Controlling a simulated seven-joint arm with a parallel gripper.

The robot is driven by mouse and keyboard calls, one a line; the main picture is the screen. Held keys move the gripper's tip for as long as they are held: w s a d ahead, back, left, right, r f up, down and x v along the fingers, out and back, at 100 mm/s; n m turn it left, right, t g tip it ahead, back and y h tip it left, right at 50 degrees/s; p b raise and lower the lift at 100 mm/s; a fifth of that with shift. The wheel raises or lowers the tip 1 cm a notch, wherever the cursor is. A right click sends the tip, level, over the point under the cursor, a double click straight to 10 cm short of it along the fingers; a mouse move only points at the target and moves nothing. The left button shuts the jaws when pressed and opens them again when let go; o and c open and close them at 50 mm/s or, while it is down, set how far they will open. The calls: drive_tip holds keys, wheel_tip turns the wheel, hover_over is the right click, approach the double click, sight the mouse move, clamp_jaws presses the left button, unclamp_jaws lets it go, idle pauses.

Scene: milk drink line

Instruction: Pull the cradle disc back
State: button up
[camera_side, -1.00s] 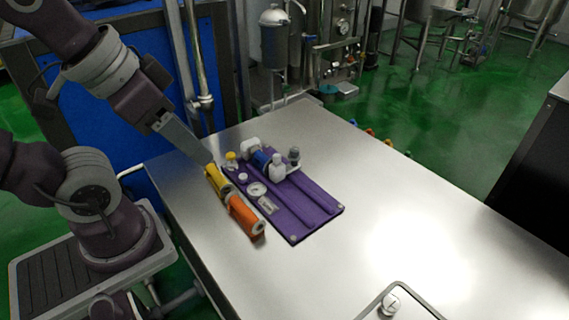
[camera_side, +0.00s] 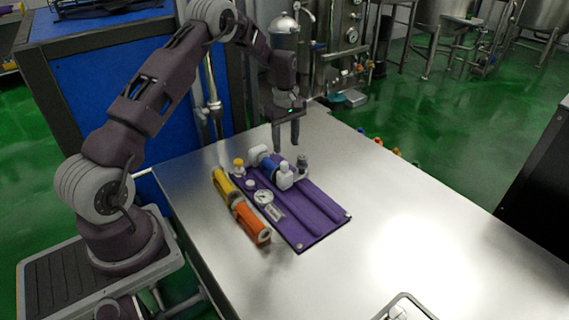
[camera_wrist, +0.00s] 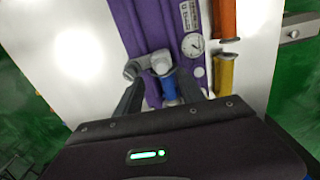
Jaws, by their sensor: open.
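A purple cradle mat (camera_side: 318,212) lies on the steel table and also shows in the wrist view (camera_wrist: 127,22). I cannot tell which part is the disc. A round white dial (camera_side: 263,196) sits on the mat, also in the wrist view (camera_wrist: 193,45). A blue part (camera_side: 268,166) with a white end, a white bottle (camera_side: 286,178) and a grey-topped piece (camera_side: 302,162) stand at the mat's far end. My gripper (camera_side: 286,147) is open, fingers down, above and behind them. In the wrist view its fingers (camera_wrist: 160,88) flank the blue part (camera_wrist: 170,88), apparently without holding it.
A yellow cylinder (camera_side: 226,186) and an orange cylinder (camera_side: 251,223) lie along the mat's left side. A yellow-topped piece (camera_side: 239,167) and a small white cap (camera_side: 250,184) are near the mat's left edge. The table right of the mat (camera_side: 420,225) is mostly clear.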

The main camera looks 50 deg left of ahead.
sight(285, 163)
drive_tip(key=shift+n, duration=0.3)
drive_tip(key=f, duration=0.9)
drive_tip(key=shift+a, duration=0.35)
clamp_jaws()
idle(0.5)
